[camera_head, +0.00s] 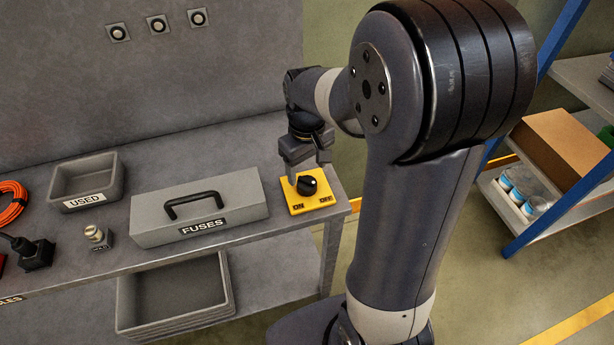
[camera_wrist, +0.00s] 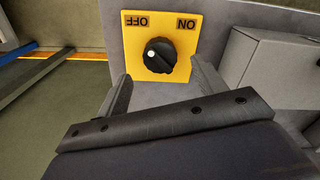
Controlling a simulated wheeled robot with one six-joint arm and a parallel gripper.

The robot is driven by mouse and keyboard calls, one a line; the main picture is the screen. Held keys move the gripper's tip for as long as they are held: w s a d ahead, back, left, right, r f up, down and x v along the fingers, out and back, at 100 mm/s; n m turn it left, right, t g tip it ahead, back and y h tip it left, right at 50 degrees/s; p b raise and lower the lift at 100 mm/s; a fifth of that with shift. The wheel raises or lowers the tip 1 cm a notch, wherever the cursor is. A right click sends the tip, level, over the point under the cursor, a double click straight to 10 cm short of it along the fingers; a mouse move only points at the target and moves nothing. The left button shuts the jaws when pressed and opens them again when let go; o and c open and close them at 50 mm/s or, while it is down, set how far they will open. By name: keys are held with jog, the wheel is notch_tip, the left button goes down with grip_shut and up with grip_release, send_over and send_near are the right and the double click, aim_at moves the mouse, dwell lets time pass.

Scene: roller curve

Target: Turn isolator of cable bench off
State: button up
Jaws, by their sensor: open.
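The isolator is a yellow plate (camera_head: 291,195) with a round black knob (camera_head: 308,185), at the right end of the grey bench. The words ON and OFF are printed along one edge of the plate. In the wrist view the knob (camera_wrist: 160,55) has a white mark on its left, on the same side as the word OFF. My gripper (camera_head: 308,170) is above the plate, pointing down. In the wrist view my gripper (camera_wrist: 161,69) is open, with one finger on each side of the knob's line and nothing between them. I cannot tell whether a finger touches the knob.
The grey FUSES box (camera_head: 180,219) with a black handle stands left of the isolator. Further left are a tray marked USED (camera_head: 107,186), a small fuse holder (camera_head: 96,237) and an orange cable (camera_head: 10,205). A blue-framed shelf (camera_head: 535,135) stands at the right.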

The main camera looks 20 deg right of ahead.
aim_at(307, 180)
notch_tip(307, 180, up, 6)
jog(key=shift+f, duration=0.15)
dwell(0.3)
notch_tip(307, 180, down, 11)
dwell(0.5)
